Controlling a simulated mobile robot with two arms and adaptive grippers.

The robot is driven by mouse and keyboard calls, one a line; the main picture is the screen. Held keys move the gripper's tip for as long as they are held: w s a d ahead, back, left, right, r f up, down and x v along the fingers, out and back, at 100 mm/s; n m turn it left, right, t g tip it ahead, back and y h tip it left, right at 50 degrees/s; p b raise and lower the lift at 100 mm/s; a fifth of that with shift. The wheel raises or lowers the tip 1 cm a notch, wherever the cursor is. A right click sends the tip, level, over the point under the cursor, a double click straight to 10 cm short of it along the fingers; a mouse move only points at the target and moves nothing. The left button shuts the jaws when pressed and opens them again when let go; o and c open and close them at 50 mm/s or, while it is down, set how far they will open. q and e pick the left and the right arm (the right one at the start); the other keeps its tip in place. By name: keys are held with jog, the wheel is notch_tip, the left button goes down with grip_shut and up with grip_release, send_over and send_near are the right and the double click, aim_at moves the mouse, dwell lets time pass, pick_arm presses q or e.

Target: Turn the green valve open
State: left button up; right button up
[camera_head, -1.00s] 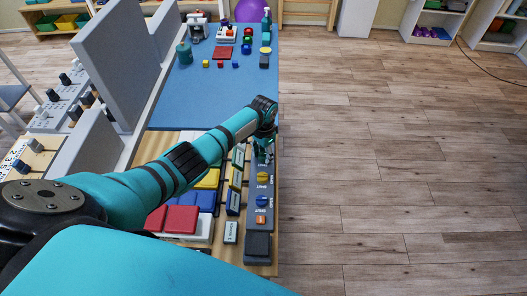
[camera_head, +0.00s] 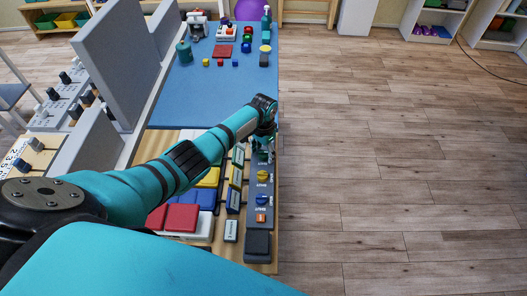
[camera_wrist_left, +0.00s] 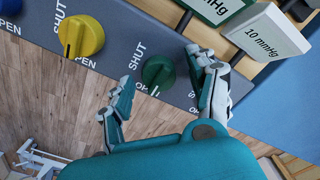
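The green valve (camera_wrist_left: 158,72) is a round knob on a dark grey panel (camera_wrist_left: 125,35), which also shows in the head view (camera_head: 253,224). A white mark on its lower edge lies near an OPEN label; a SHUT label is at its left. My left gripper (camera_wrist_left: 160,69) is open, with one finger on each side of the knob; contact is not clear. In the head view my left gripper (camera_head: 263,143) is over the panel's far part and hides the green valve. My right gripper is not in view.
A yellow valve (camera_wrist_left: 80,36) sits beside the green one; a blue valve (camera_head: 262,201) is nearer on the panel. Signs such as the 10 mmHg block (camera_wrist_left: 268,37) stand close to the right finger. Open wooden floor (camera_head: 400,180) lies right of the table.

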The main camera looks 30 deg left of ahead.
aim_at(264, 152)
pick_arm(q)
notch_tip(264, 152, up, 12)
dwell(0.6)
dwell(0.5)
